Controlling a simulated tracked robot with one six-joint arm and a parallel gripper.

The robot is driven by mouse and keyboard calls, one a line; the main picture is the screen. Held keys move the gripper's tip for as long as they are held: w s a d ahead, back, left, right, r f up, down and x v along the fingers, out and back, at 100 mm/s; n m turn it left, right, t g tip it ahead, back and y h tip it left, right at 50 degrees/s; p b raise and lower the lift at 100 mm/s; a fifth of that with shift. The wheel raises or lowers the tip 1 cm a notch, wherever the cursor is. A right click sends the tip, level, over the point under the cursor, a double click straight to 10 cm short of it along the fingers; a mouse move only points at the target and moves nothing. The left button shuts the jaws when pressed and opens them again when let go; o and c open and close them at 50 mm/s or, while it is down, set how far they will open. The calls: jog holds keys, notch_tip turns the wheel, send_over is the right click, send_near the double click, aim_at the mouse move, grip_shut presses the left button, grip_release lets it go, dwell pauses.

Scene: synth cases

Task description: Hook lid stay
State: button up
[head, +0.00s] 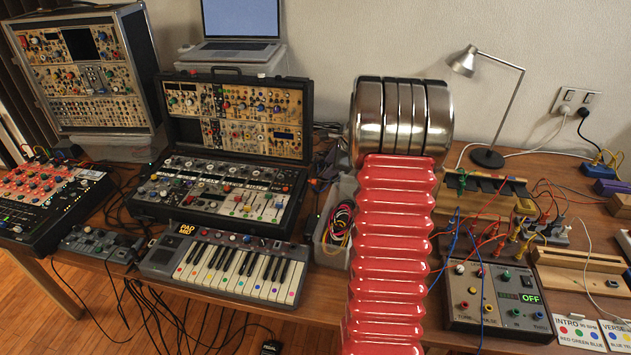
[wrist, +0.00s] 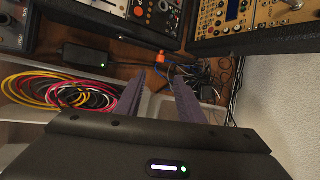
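The open black synth case (head: 218,200) stands mid-table in the head view, its lid (head: 245,112) raised behind the base. The wrist view shows the case's base (wrist: 150,12) and its lid panel (wrist: 262,14) at the top. My gripper (wrist: 156,80) is open, with two purple fingers apart and nothing seen between them.
A bin of coloured cables (wrist: 20,120) is left of my fingers in the wrist view. A black adapter (wrist: 85,55) and a small orange object (wrist: 160,58) with dark cables lie beyond the fingertips. A keyboard (head: 230,262) is in front of the case. The wall is close on the right.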

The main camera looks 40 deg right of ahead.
aim_at(315, 182)
jog(key=x, duration=1.3)
jog(key=shift+f, duration=0.15)
jog(key=shift+a, duration=0.1)
jog(key=shift+c, duration=0.3)
grip_shut()
